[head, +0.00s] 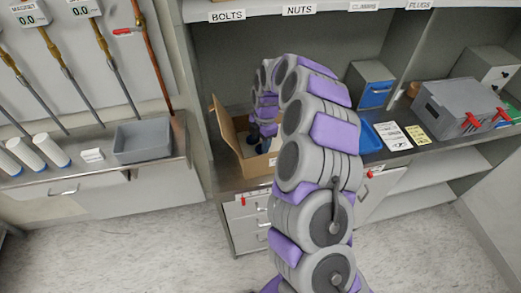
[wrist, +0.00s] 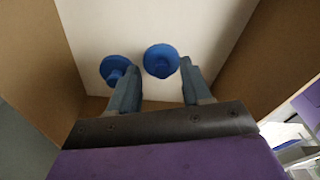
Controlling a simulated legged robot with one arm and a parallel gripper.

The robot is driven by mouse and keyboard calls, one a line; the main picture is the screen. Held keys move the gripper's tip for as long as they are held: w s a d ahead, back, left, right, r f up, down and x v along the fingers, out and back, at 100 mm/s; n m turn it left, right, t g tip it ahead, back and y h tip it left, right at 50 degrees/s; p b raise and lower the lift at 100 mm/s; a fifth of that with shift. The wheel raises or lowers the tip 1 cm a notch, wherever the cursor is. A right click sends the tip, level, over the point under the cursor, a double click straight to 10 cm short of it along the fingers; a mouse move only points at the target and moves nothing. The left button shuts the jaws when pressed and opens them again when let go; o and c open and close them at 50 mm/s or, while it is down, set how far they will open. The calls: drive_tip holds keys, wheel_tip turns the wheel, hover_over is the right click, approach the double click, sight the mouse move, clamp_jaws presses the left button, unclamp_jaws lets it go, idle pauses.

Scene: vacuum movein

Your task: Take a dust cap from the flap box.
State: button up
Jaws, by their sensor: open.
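The flap box (head: 228,130) is an open brown cardboard box on the counter, in the middle of the head view. My arm reaches over it and my gripper (head: 262,146) points down into it. In the wrist view two blue dust caps lie on the pale box floor. One dust cap (wrist: 160,61) shows between the tips of my open gripper (wrist: 159,68). The other dust cap (wrist: 115,69) is to its left, partly behind the left finger. I cannot tell whether the fingers touch either cap. The part of the box floor under my gripper is hidden.
The cardboard walls (wrist: 222,70) stand close on both sides of my gripper. A grey bin (head: 143,142) sits left of the box. A blue tray (head: 369,138) and a grey case (head: 458,108) are to the right. A shelf edge (head: 330,12) runs above.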

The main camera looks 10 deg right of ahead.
drive_tip(key=shift+a, duration=0.15)
drive_tip(key=shift+d, duration=0.55)
drive_tip(key=c, duration=0.5)
drive_tip(key=shift+a, duration=0.1)
drive_tip(key=c, duration=0.3)
drive_tip(key=shift+a, duration=0.25)
clamp_jaws()
